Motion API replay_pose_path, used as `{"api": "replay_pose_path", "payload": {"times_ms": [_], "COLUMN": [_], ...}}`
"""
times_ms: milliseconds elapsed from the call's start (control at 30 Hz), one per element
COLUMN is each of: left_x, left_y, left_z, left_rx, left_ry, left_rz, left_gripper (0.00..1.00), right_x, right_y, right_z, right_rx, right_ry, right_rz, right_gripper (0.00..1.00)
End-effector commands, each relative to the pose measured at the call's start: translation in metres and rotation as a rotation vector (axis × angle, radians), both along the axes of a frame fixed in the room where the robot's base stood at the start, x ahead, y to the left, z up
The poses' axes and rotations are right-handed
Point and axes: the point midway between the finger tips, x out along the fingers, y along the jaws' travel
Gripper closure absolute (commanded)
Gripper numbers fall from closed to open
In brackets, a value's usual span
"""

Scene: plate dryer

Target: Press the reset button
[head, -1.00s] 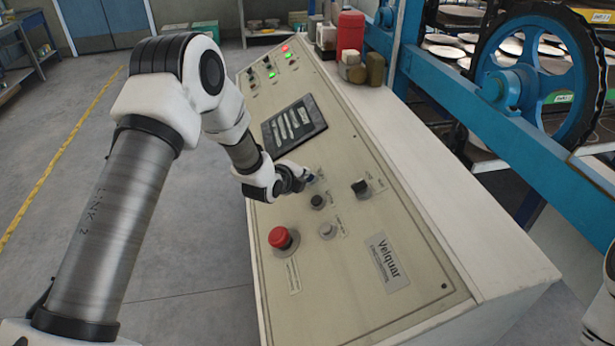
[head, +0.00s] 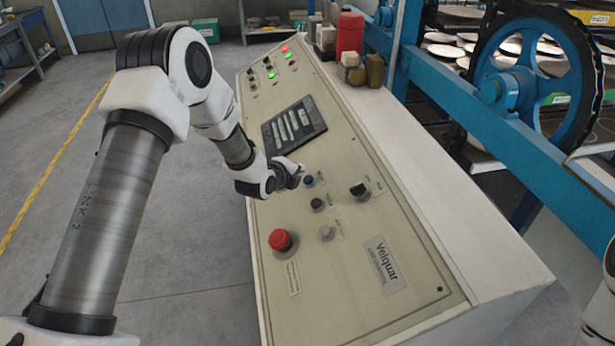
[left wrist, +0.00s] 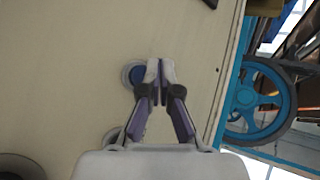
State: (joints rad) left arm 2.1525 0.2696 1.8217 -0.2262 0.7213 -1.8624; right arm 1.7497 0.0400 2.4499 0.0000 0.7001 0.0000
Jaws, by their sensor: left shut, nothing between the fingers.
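The sloping panel carries a blue button (head: 309,181), a black button (head: 318,204), a pale grey button (head: 327,232), a black rotary knob (head: 359,190) and a red mushroom button (head: 281,240). Their small labels are too blurred to read, so I cannot tell which is marked reset. My left gripper (head: 299,174) is shut and empty, just up and left of the blue button in the head view. In the left wrist view the blue button (left wrist: 137,76) shows in its round collar, just left of the shut fingertips (left wrist: 160,72). My right gripper is out of view.
A dark screen (head: 294,124) and small switches with red and green lights sit higher on the panel. A red canister (head: 349,36) stands on the console's top edge. A blue frame with a handwheel (head: 510,85) is at right.

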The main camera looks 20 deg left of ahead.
Motion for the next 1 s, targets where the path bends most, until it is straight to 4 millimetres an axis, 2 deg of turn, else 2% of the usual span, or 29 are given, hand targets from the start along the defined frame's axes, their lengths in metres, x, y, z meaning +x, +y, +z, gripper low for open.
{"api": "replay_pose_path", "payload": {"times_ms": [33,367,1000], "left_x": [-0.001,-0.011,-0.012], "left_y": [0.002,0.015,0.016], "left_z": [0.010,0.037,0.035], "left_rx": [-0.001,-0.001,-0.001], "left_ry": [0.000,-0.001,-0.001], "left_rz": [0.002,0.000,0.000], "left_gripper": [1.00,1.00,1.00], "right_x": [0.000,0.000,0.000], "right_y": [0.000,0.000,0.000], "right_z": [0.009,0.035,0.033], "right_rx": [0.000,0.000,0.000], "right_ry": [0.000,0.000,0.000], "right_rz": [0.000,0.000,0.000], "right_gripper": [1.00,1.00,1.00]}}
